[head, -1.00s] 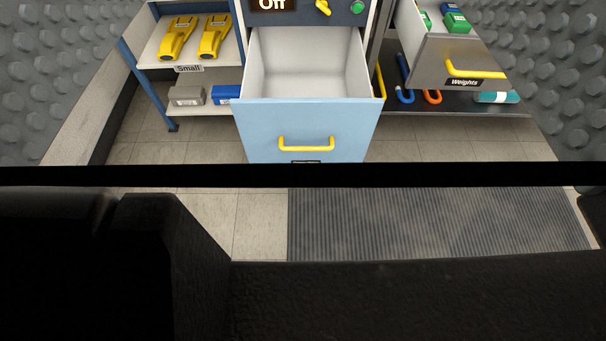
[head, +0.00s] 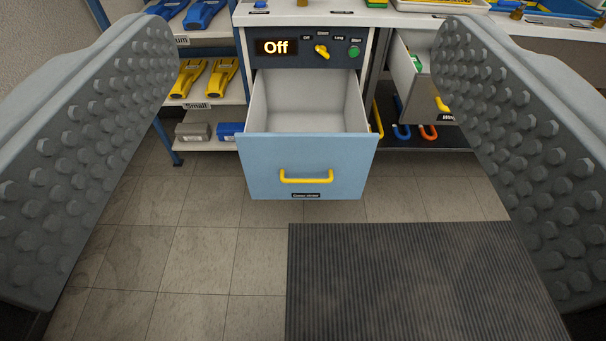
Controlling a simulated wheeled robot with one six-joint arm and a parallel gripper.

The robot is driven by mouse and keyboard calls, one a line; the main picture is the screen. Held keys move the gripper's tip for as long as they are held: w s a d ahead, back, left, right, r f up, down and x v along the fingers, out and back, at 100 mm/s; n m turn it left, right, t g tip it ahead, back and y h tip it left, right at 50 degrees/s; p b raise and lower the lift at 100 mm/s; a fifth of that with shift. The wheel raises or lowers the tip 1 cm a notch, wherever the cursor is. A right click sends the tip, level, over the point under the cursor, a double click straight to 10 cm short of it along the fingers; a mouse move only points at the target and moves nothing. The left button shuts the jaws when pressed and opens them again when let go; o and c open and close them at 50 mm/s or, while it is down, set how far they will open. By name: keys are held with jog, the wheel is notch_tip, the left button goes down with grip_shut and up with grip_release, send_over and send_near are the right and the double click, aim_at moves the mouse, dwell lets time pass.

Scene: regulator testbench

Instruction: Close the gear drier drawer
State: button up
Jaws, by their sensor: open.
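The gear drier drawer (head: 259,163) has a light blue front and is pulled well out of its cabinet. Its white inside looks empty. A yellow handle (head: 306,178) runs across the front, with a small dark label below it. Above the drawer is the control panel (head: 290,61), with a display reading "Off", a yellow knob and a green button. My gripper (head: 315,150) is open, its two grey studded fingers wide apart at the left and right of the picture. It holds nothing. The drawer shows between and beyond the fingers, apart from them.
A second open drawer (head: 408,80) stands to the right, partly hidden by my right finger. A shelf (head: 212,97) with yellow and blue items stands left. A dark ribbed mat (head: 420,280) lies on the tiled floor, which is clear before the drawer.

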jog(key=shift+w, duration=0.15)
jog(key=c, duration=0.3)
jog(key=w+f+m, duration=0.1)
jog(key=w, duration=0.1)
jog(key=w+a+f, duration=0.1)
jog(key=w, duration=0.1)
jog(key=w+a+f+m+y, duration=0.1)
jog(key=w+f, duration=0.1)
jog(key=w, duration=0.1)
jog(key=shift+a+f+m+g, duration=0.1)
jog(key=shift+a+m+g, duration=0.05)
jog(key=shift+m+g, duration=0.2)
grip_shut()
jog(key=w+a+f+m+g, duration=0.2)
jog(key=w+a+f+m, duration=0.35)
jog(key=w+f, duration=0.55)
jog(key=m+g+h, duration=0.1)
jog(key=m+g, duration=0.2)
jog(key=m, duration=0.7)
send_near(247, 139)
jog(key=x, duration=0.5)
jog(key=shift+s+f, duration=0.1)
jog(key=shift+f, duration=0.3)
jog(key=shift+w, duration=0.65)
